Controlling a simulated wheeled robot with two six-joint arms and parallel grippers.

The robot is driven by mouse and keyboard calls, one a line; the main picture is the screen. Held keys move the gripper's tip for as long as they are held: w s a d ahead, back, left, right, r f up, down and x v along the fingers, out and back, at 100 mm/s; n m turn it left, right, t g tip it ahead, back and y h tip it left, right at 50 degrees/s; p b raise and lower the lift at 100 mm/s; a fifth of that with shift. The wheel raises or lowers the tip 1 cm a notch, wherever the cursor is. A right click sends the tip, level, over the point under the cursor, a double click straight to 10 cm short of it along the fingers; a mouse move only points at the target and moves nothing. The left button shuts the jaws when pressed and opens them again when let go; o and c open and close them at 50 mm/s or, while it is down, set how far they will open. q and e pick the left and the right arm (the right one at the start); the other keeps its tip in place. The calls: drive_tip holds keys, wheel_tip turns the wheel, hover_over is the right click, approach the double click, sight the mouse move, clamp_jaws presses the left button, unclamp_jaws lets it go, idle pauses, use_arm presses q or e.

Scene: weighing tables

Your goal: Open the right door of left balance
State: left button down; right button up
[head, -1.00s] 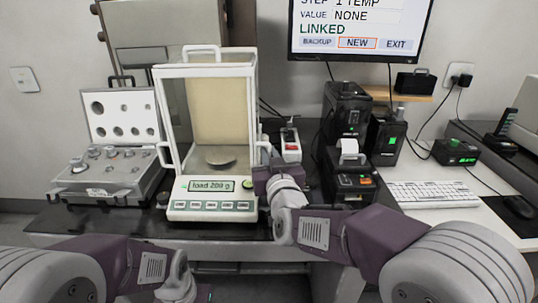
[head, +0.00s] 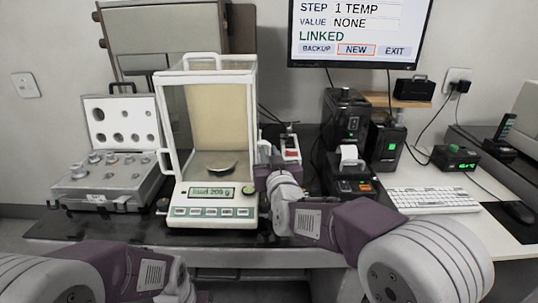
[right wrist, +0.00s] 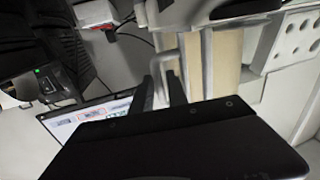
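The left balance (head: 214,212) is a white weighing balance with a clear, white-framed shield and a lit display. A pan (head: 222,166) shows inside. A white loop handle (head: 163,160) is on its left side. My right gripper (head: 262,172) is at the balance's right side, its fingers mostly hidden in the head view. In the right wrist view, the two dark fingers (right wrist: 163,91) stand on either side of the right door's white handle (right wrist: 157,78). I cannot tell whether they press on it. The right door looks shut. My left arm shows low at left; its gripper fingers do not show.
An open case of weights (head: 107,180) stands left of the balance. Black devices and a small printer (head: 352,180) stand to the right, near my right arm. A keyboard (head: 432,200) lies farther right. A monitor (head: 360,32) hangs behind.

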drive_tip(key=s+d+p, duration=0.1)
drive_tip(key=s, duration=0.8)
drive_tip(key=shift+d, duration=0.4)
